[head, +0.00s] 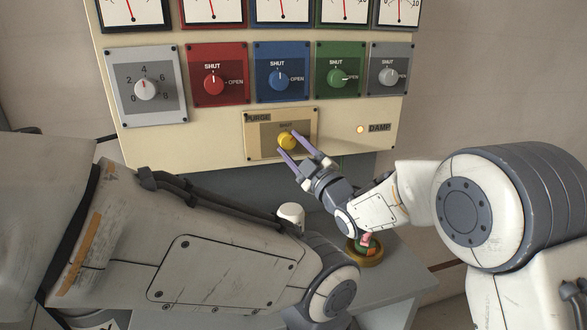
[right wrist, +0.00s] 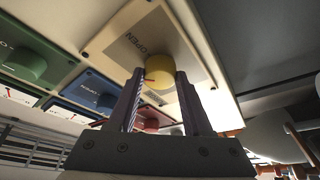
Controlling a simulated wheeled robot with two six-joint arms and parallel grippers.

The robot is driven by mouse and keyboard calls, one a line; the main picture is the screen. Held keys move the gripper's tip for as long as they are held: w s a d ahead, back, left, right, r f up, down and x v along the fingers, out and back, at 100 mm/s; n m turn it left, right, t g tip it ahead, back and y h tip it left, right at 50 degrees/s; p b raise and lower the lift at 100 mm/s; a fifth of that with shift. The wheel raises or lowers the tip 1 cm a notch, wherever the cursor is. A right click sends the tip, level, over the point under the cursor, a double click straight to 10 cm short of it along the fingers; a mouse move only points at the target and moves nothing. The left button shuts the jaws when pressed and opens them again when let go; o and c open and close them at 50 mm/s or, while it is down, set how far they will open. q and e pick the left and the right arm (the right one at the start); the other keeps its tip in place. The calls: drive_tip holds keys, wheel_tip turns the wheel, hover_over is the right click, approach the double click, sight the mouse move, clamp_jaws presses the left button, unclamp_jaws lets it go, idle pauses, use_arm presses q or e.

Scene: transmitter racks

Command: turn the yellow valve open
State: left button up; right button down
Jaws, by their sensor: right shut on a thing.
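The yellow valve (head: 287,140) is a round knob on the cream PURGE plate (head: 252,149), low on the panel. It also shows in the right wrist view (right wrist: 160,71). A SHUT label shows above it in the head view, and an OPEN label beside it in the wrist view. My right gripper (head: 288,143) reaches in from the lower right, its two purple fingers shut on opposite sides of the knob. The fingers partly cover the knob, and its pointer direction is hard to tell. My left gripper is out of view; only its arm crosses the lower left.
Red (head: 214,81), blue (head: 279,79), green (head: 338,78) and right grey (head: 388,76) knobs sit above, below several gauges. A numbered grey dial (head: 146,89) is left. An amber lamp (head: 360,129) glows by DAMP. A brass dish (head: 365,257) with small items lies below.

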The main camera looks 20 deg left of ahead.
drive_tip(key=m+t+b, duration=0.1)
drive_tip(key=m+b, duration=0.2)
drive_tip(key=m+t+h+b, duration=0.1)
drive_tip(key=m+b, duration=0.1)
drive_tip(key=b, duration=0.1)
drive_tip(key=f+m+t+b, duration=0.1)
drive_tip(key=m+b, duration=0.1)
drive_tip(key=m, duration=0.1)
drive_tip(key=shift+s+a+m+t+h+b, duration=0.2)
drive_tip(key=shift+m+t+h+b, duration=0.1)
drive_tip(key=shift+t+h+b, duration=0.1)
drive_tip(key=m+t+h+b, duration=0.1)
drive_tip(key=m+b, duration=0.1)
drive_tip(key=m, duration=0.1)
drive_tip(key=shift+r+m, duration=0.15)
drive_tip(key=shift+m, duration=0.15)
drive_tip(key=shift+r+m+t+h+b, duration=0.1)
drive_tip(key=shift+m+t+h+b, duration=0.2)
drive_tip(key=shift+m+h+b, duration=0.35)
drive_tip(key=shift+a, duration=0.1)
drive_tip(key=shift+c, duration=1.6)
unclamp_jaws()
